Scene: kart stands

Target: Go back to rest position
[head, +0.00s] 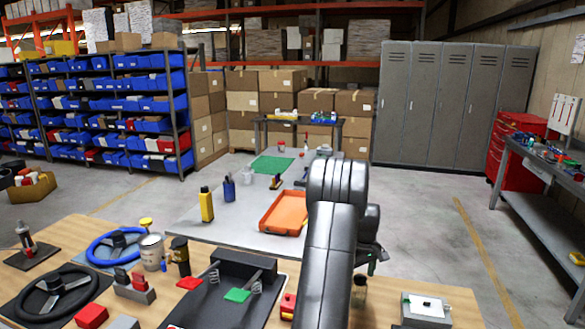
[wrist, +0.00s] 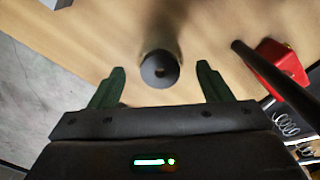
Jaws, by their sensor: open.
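My gripper (wrist: 160,69) is open in the wrist view, its two dark green fingers spread apart. A dark round thing with a small hole in its middle (wrist: 160,70) stands on the wooden table (wrist: 95,35) between and beyond the fingertips. Neither finger appears to touch it. In the head view my arm reaches forward over the right half of the wooden table (head: 400,275), and its links hide most of the gripper.
A red block (wrist: 268,60) and a dark bar lie right of my gripper. The table holds a blue steering wheel (head: 118,245), a black steering wheel (head: 48,292), a pedal tray (head: 215,305) and a grey box (head: 427,310). An orange tray (head: 284,212) sits on the grey table beyond.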

